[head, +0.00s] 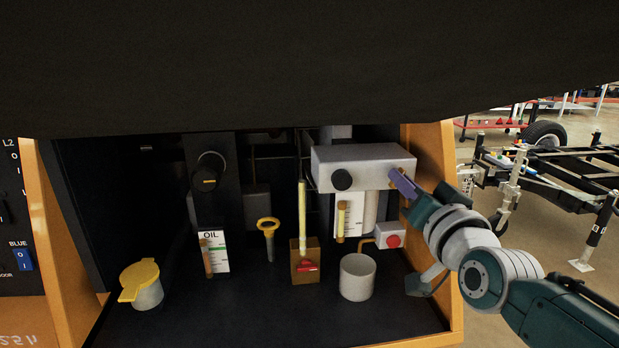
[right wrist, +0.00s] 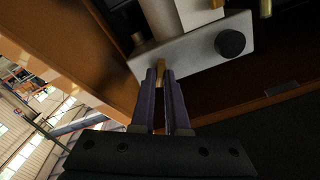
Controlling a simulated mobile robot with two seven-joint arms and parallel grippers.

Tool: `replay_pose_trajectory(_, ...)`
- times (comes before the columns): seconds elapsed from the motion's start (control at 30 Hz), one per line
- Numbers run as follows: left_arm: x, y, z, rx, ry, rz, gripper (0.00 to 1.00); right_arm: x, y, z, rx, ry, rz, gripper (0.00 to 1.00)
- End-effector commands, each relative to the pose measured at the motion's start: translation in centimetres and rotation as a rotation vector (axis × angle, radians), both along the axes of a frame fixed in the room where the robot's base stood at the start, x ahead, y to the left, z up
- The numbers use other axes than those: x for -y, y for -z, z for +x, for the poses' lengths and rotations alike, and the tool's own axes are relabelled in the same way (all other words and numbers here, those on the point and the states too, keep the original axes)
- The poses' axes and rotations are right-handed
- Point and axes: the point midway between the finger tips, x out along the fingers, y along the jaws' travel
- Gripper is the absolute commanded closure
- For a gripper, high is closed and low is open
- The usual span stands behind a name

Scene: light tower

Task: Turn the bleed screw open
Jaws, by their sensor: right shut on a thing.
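The bleed screw (right wrist: 161,70) is a small brass-coloured piece on the end of the light grey filter head (head: 362,166). In the right wrist view the purple fingers of my right gripper (right wrist: 163,80) are shut on it, one on each side. In the head view the right gripper (head: 398,180) reaches in from the right to the right end of the grey block, and its fingers hide most of the screw. The grey block also shows in the right wrist view (right wrist: 190,52), with a round black knob. My left gripper is not in view.
The orange cabinet side (head: 436,165) is close beside my right arm.

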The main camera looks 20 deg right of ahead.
Motion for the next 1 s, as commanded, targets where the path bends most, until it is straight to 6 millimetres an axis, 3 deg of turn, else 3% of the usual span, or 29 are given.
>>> replay_pose_trajectory(1.0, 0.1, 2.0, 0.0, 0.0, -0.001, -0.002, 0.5, 0.2, 0.4, -0.1, 0.214, 0.002, 0.888, 1.0)
